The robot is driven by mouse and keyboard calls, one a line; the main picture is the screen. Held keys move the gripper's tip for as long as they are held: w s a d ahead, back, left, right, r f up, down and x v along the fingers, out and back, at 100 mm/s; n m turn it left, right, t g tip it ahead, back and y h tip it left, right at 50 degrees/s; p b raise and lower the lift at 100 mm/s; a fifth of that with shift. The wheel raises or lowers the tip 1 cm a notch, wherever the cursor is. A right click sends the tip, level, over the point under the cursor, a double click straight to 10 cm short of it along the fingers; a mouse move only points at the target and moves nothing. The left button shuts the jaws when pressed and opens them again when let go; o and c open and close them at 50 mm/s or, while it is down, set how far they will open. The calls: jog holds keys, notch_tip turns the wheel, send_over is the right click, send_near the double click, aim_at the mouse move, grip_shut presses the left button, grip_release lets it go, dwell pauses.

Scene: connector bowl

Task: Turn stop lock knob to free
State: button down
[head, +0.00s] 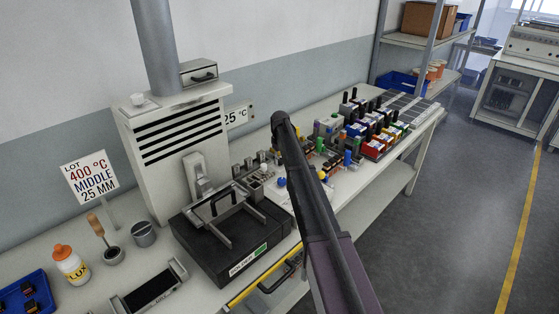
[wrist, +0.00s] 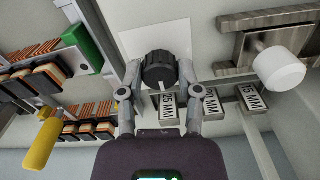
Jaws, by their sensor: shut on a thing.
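The black ribbed knob (wrist: 160,70) sits on a white plate (wrist: 136,38) in the wrist view. A white line on it points towards the picture's bottom, near a plate reading 25 MM. I take it for the stop lock knob; no lock or free marking is readable. My gripper (wrist: 159,76) has one finger on each side of the knob, shut on it. In the head view my arm hides the knob and the gripper's fingers.
Beside the knob are several MM plates (wrist: 253,97) and a white round knob (wrist: 279,68) on a metal slide. A yellow handle (wrist: 40,146) and rows of copper-coloured parts lie left. In the head view, a black fixture (head: 222,246) and coloured connectors (head: 385,130) crowd the bench.

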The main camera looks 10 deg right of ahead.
jog(key=shift+s, duration=0.2)
jog(key=shift+c, duration=1.5)
grip_release()
jog(key=shift+w, duration=0.1)
jog(key=shift+r, duration=0.1)
